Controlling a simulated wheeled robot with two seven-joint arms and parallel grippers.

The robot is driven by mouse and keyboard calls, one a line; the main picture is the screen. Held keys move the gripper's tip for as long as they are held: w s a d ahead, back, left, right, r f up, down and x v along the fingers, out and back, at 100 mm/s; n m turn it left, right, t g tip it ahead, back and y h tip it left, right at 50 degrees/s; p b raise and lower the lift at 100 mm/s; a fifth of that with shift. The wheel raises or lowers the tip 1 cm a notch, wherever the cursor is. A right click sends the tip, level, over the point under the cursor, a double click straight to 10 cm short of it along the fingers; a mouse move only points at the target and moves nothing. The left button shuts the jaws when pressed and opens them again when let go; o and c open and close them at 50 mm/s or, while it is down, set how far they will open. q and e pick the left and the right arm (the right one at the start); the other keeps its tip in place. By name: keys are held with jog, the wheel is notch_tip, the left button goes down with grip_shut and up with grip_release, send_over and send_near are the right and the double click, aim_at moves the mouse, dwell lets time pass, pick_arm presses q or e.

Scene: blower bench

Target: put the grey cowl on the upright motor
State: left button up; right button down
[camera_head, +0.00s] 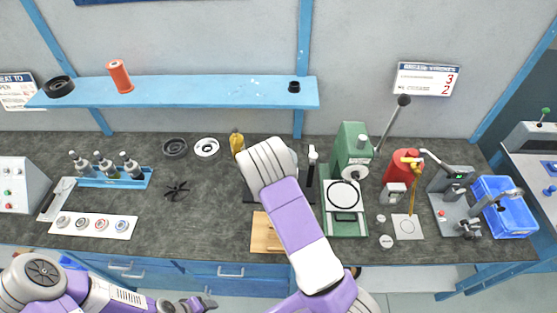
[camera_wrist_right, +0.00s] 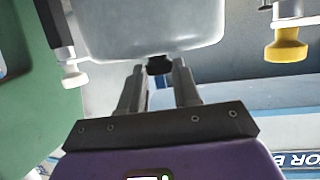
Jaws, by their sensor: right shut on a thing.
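A large smooth grey body (camera_wrist_right: 150,30), which looks like the cowl, fills the upper middle of the right wrist view. My right gripper (camera_wrist_right: 158,82) is shut on a small black knob (camera_wrist_right: 158,65) at its rounded edge. In the head view my right arm covers this gripper and the cowl. I cannot make out the upright motor; my arm may hide it. Whether the cowl touches anything beyond my gripper cannot be told. My left gripper (camera_head: 196,304) is low at the bottom edge, away from the bench top, its jaws unclear.
The green press (camera_head: 351,150) stands right of my arm, with a black post (camera_head: 312,162) between them. A black impeller (camera_head: 176,190) lies farther left. A blue shelf (camera_head: 180,92) overhangs the back.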

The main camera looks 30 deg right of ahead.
jog(key=shift+f, duration=0.55)
jog(key=shift+f, duration=0.2)
jog(key=c, duration=0.8)
grip_release()
jog(key=shift+r, duration=0.1)
